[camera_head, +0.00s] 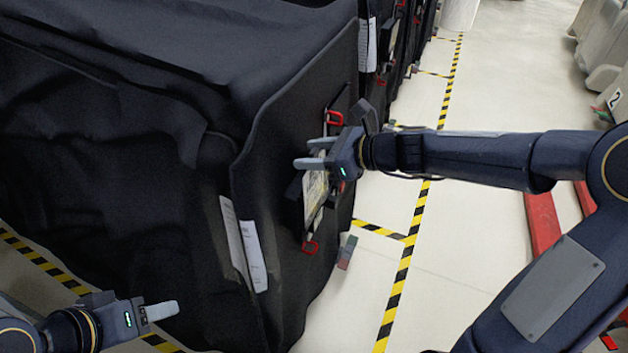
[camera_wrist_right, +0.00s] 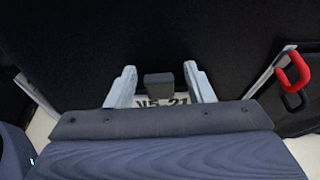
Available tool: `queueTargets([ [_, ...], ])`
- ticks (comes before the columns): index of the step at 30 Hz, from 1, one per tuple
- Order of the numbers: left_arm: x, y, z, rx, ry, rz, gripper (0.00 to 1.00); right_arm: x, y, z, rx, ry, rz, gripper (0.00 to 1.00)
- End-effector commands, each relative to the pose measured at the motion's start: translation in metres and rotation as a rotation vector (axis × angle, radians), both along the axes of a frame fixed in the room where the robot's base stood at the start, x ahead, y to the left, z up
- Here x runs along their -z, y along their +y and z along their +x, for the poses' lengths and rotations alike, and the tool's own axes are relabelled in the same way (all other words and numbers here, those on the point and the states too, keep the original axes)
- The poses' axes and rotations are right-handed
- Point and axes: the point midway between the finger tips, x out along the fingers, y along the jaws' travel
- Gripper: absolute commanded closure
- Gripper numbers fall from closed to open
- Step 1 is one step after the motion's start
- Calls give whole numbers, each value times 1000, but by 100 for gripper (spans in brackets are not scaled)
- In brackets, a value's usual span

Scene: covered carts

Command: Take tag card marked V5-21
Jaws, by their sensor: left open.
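The tag card marked V5-21 (camera_wrist_right: 160,101) shows in the right wrist view, partly hidden by my gripper body. In the head view the pale card (camera_head: 315,190) hangs in a dark holder on the side of the black covered cart. My right gripper (camera_head: 316,153) is at the card's upper part. In the right wrist view its fingers (camera_wrist_right: 160,85) stand apart, with a dark block (camera_wrist_right: 158,86) between them and small gaps either side. Contact with the card cannot be told. My left gripper (camera_head: 160,311) is open and empty, low at the left, away from the card.
The black cover (camera_head: 160,110) fills the left side, with white paper sheets (camera_head: 254,256) on its corner. Red clips (camera_head: 334,118) sit above and below the card holder. More covered carts stand behind. The pale floor at the right has yellow-black tape (camera_head: 402,270).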

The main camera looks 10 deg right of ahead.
Motion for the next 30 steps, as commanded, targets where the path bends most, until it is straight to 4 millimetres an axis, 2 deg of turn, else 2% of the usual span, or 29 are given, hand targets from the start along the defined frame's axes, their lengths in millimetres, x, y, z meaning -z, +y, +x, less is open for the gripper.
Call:
queueTargets([
  [1,0,0,0,0,0,0,50,0,0,0,0,0,0,60],
  [10,0,0,0,0,0,0,50,0,0,0,0,0,0,99],
  [22,-2,0,0,0,0,0,50,-4,0,0,0,-1,-1,100],
  [26,-6,0,0,0,0,0,50,-16,0,0,-2,-3,-1,100],
  [30,-13,0,0,0,0,0,50,-39,0,0,-2,-5,-1,100],
])
